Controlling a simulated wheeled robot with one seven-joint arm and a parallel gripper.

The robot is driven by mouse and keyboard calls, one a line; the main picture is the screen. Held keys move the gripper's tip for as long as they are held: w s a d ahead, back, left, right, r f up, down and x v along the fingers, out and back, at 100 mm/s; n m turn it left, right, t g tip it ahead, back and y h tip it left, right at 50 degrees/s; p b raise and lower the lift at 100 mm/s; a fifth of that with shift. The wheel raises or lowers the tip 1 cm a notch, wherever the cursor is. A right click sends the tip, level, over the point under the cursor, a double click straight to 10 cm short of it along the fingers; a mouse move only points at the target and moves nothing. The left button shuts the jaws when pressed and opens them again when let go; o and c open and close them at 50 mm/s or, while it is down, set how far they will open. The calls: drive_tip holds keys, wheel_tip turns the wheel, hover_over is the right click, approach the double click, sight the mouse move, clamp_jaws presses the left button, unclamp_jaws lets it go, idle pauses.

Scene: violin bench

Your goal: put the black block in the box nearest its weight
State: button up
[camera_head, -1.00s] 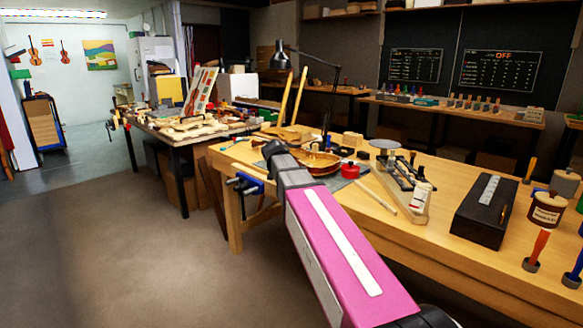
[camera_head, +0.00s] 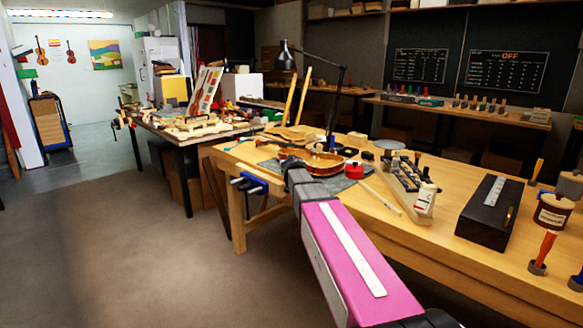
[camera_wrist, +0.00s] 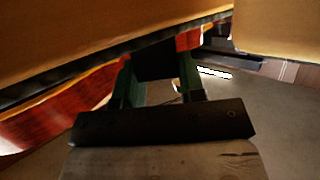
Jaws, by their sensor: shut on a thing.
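In the wrist view, my gripper (camera_wrist: 158,78) has its two green fingers closed on a dark block (camera_wrist: 155,62), which looks like the black block. Part of the block is hidden between the fingers. In the head view, the end of my arm is over the near edge of the workbench (camera_head: 400,235), beside a violin body (camera_head: 322,163); the fingertips and block cannot be made out there. A long black box (camera_head: 487,215) with a pale strip on top sits toward the right of the bench. I cannot read any weights on boxes.
A wooden rack of tools (camera_head: 408,188), a red pot (camera_head: 354,171), a brown jar (camera_head: 553,211) and upright handled tools (camera_head: 541,252) stand on the bench. A blue vise (camera_head: 250,184) juts from its left end. Bare wood lies between rack and black box.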

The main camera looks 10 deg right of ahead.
drive_tip(key=o, duration=0.6)
drive_tip(key=shift+f, duration=0.1)
drive_tip(key=o, duration=0.4)
